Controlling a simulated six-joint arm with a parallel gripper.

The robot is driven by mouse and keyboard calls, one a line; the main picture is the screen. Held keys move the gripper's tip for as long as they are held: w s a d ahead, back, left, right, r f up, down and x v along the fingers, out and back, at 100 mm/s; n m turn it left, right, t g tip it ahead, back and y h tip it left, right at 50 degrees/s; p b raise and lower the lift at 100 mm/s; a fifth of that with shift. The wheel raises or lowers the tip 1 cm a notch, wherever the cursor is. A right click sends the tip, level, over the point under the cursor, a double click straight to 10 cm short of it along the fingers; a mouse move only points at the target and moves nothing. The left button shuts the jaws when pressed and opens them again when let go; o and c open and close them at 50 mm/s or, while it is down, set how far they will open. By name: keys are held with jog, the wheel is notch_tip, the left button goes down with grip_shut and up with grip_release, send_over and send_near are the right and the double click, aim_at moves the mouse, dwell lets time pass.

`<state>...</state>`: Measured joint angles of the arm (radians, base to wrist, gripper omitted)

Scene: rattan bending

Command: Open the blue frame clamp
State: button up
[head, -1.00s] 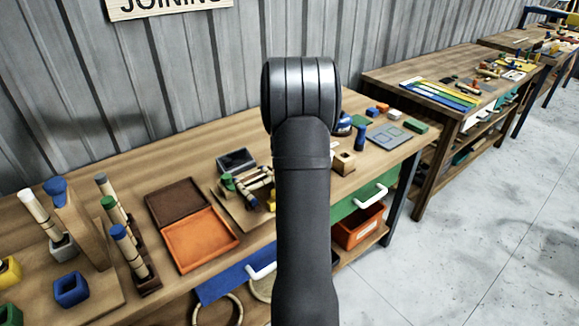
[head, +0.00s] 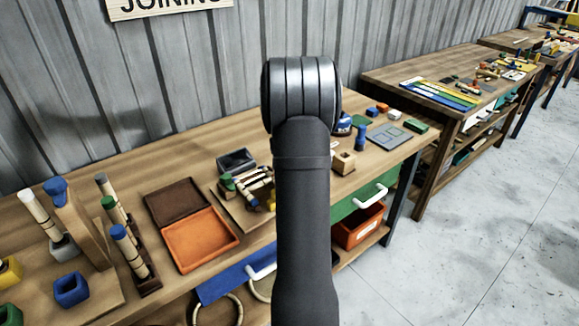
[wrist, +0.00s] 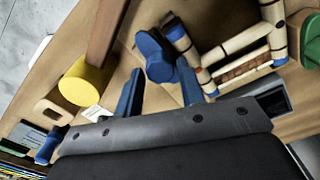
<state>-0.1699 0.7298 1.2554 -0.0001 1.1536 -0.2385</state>
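The blue frame clamp (wrist: 153,52), a rounded blue piece, shows in the wrist view beside a rattan frame (wrist: 235,55) with blue-banded corners. My gripper (wrist: 158,72) has its two blue fingers apart. The clamp's blue end lies between and just beyond the fingertips; I cannot tell whether they touch it. In the head view, my arm hides the gripper and most of that spot. Part of the rattan frame (head: 262,178) shows left of my arm, and the blue clamp cannot be made out there.
An orange tray (head: 200,240), an upright rattan stand (head: 128,250) and a blue cup (head: 71,290) are left on the bench.

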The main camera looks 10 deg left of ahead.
jog(key=shift+o, duration=0.9)
notch_tip(320, 180, up, 18)
jog(key=shift+f, duration=0.25)
jog(key=shift+f, duration=0.1)
notch_tip(320, 180, down, 17)
jog(key=shift+f, duration=0.2)
jog(key=shift+r, duration=0.1)
